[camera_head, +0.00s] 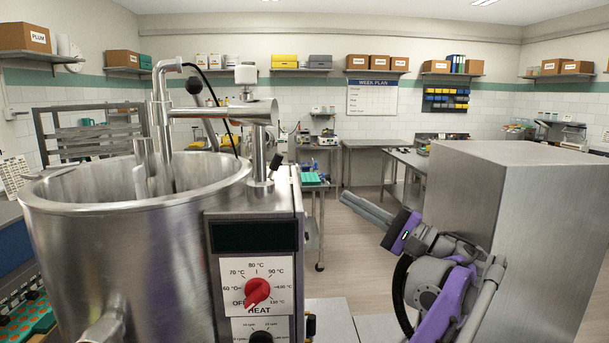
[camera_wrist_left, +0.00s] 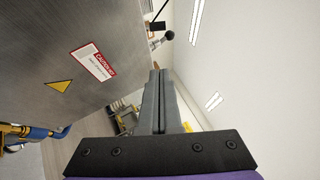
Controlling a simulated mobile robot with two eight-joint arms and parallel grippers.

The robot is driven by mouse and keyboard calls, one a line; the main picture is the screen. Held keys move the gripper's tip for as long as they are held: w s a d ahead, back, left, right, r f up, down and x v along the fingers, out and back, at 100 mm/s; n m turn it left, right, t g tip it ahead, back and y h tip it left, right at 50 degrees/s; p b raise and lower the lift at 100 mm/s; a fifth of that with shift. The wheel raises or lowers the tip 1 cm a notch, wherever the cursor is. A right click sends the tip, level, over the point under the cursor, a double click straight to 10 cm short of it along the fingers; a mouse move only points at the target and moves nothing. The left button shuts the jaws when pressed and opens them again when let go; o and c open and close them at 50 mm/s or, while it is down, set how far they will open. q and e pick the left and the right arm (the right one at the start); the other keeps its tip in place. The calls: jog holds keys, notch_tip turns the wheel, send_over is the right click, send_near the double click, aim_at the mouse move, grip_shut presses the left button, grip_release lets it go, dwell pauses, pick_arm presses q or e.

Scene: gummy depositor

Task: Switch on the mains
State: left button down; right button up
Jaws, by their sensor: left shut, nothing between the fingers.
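The steel gummy depositor (camera_head: 120,235) stands at the left, with a control box on its right side. The box front has a dark, blank display (camera_head: 254,236) and a red HEAT knob (camera_head: 257,291) turned towards OFF. I cannot make out a mains switch; a small dark part (camera_head: 311,325) sticks out low on the box's right side. My left gripper (camera_head: 352,202) is shut and empty, right of the box and apart from it, fingers pointing up-left. In the left wrist view its fingers (camera_wrist_left: 157,85) lie beside a steel panel (camera_wrist_left: 60,40) with a caution label (camera_wrist_left: 93,61). My right gripper is out of view.
A large steel cabinet (camera_head: 515,220) stands close at the right, behind my left arm. A trolley with green trays (camera_head: 313,179) is behind the control box. Steel tables (camera_head: 375,143) and wall shelves line the back. Open floor (camera_head: 355,235) lies between depositor and cabinet.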

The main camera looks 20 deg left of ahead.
aim_at(296, 181)
pick_arm(q)
jog(key=shift+s+r+p+x, duration=0.15)
jog(key=shift+s+x, duration=0.35)
jog(key=shift+x, duration=1.65)
jog(key=shift+s+r+p+x, duration=0.1)
jog(key=shift+s+x, duration=0.4)
jog(key=shift+x, duration=1.6)
jog(key=shift+s+r+p+x, duration=0.15)
jog(key=shift+s+x, duration=0.4)
jog(key=shift+x, duration=1.6)
jog(key=shift+a, duration=0.15)
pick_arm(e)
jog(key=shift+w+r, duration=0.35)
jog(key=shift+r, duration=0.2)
pick_arm(q)
jog(key=shift+w+f, duration=0.1)
jog(key=shift+w, duration=0.05)
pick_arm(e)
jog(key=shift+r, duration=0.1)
pick_arm(q)
jog(key=shift+r, duration=0.2)
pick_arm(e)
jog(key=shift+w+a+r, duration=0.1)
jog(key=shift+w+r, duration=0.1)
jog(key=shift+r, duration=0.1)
pick_arm(q)
jog(key=shift+p, duration=0.3)
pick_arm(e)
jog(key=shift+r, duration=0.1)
